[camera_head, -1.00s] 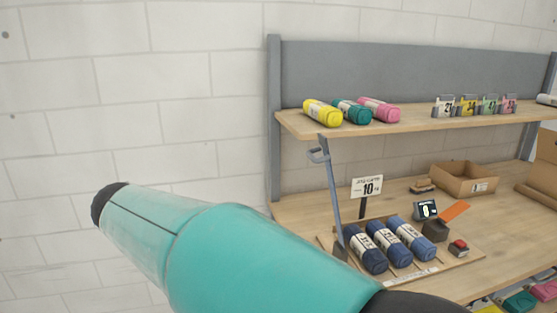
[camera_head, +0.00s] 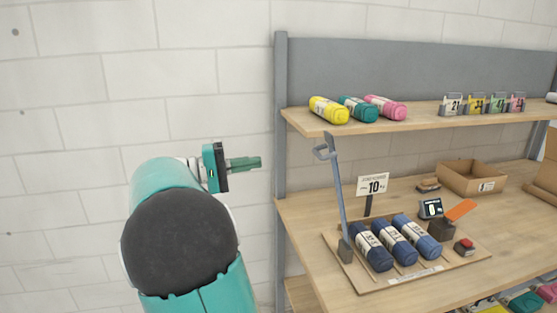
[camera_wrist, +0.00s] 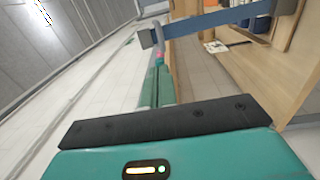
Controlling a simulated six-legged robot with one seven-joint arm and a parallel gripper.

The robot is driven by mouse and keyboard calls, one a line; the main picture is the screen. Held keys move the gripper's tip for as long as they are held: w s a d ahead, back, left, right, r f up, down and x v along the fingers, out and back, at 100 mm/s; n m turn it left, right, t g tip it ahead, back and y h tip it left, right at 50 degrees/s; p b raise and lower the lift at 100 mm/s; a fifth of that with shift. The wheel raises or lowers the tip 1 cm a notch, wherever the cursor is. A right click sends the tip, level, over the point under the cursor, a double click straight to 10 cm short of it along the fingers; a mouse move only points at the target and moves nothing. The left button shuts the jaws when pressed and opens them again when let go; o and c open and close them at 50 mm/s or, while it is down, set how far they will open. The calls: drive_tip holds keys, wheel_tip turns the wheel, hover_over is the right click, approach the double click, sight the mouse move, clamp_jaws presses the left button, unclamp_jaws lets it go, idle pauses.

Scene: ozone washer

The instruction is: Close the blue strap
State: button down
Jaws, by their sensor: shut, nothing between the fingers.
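The blue strap (camera_head: 336,190) is a long blue-grey bar with a hook-shaped handle at its top. It stands almost upright, tilted slightly, from a dark base at the left side of a wooden board (camera_head: 372,284). It also crosses the top of the wrist view (camera_wrist: 210,22), with its handle near the fingers. Three dark blue rolls (camera_head: 396,244) lie on the board, with the strap raised clear of them. My gripper (camera_head: 258,162) is shut and empty, left of the strap and apart from it in the head view. The green fingers also show in the wrist view (camera_wrist: 157,82).
An upper shelf (camera_head: 430,116) holds yellow, green and pink rolls and price cards. A price sign (camera_head: 373,185) stands behind the rolls. A small display (camera_head: 431,208), a red button (camera_head: 464,245) and a cardboard box (camera_head: 472,177) are farther right.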

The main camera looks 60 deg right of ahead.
sight(315, 154)
drive_tip(key=x, duration=1.3)
drive_tip(key=shift+s+d+f, duration=0.1)
